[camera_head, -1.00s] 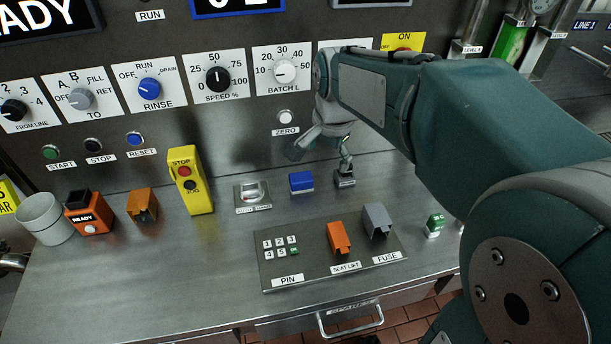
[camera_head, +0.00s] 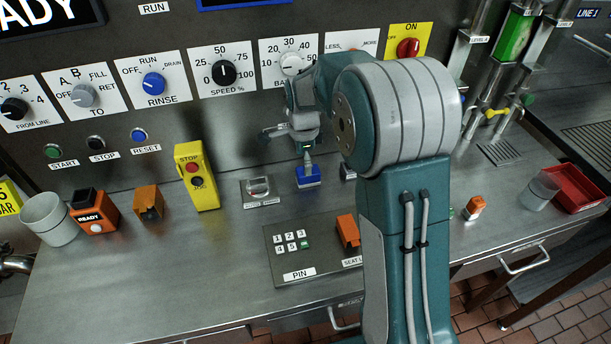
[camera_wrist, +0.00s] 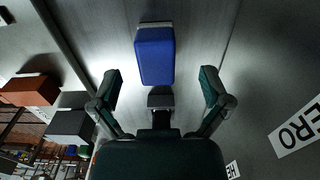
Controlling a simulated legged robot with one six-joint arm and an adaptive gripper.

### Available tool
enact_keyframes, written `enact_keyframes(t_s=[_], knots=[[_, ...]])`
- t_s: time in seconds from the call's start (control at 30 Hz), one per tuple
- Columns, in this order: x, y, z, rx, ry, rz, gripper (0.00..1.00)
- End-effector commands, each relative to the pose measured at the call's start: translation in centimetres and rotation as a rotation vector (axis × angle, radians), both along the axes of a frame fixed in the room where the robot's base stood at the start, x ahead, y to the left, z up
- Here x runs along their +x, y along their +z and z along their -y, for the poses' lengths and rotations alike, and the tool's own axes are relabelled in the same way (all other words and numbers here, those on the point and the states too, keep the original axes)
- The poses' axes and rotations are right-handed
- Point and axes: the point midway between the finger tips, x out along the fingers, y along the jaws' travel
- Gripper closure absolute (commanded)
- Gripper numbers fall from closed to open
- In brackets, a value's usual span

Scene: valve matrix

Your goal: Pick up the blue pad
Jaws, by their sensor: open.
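The blue pad (camera_head: 308,182) is a small block on the steel counter, right of the grey dial plate. My gripper (camera_head: 289,146) hangs above it, its fingers spread, and one fingertip overlaps the pad's back edge in the head view. In the wrist view the blue pad (camera_wrist: 155,55) lies beyond the fingertips, roughly centred between the two open fingers of my gripper (camera_wrist: 160,86). The jaws hold nothing. Whether a finger touches the pad cannot be told.
A small dark block (camera_head: 347,172) sits close to the pad's right. The yellow STOP/JOG box (camera_head: 196,178) stands to the left. The keypad panel (camera_head: 292,268) with an orange SEAT LIFT switch (camera_head: 347,232) is in front. The wall of knobs rises behind.

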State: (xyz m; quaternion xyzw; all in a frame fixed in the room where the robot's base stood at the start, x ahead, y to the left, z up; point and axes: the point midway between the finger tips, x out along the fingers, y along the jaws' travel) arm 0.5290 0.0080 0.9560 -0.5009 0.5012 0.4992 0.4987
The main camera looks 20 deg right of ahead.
Motion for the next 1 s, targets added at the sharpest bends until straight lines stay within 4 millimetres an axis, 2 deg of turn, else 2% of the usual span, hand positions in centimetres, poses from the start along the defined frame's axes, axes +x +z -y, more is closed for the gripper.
enact_keyframes(t_s=[0.33, 0.63, 0.67, 0.7, 0.77, 0.8, 0.83, 1.0], knots=[[-0.4, -4.7, 0.4, 0.000, -0.001, -0.004, 0.03], [-0.3, -5.2, 0.4, 0.000, 0.000, 0.000, 0.03], [-0.3, -5.1, 0.4, 0.000, 0.000, 0.000, 0.16], [-0.3, -5.1, 0.4, 0.000, 0.000, 0.000, 0.34], [-0.3, -5.1, 0.4, 0.000, 0.000, 0.000, 0.61], [-0.3, -5.1, 0.4, 0.000, 0.000, 0.000, 0.79], [-0.3, -5.1, 0.5, 0.000, 0.000, 0.000, 0.84], [-0.3, -5.2, 0.5, 0.000, 0.000, -0.001, 0.84]])
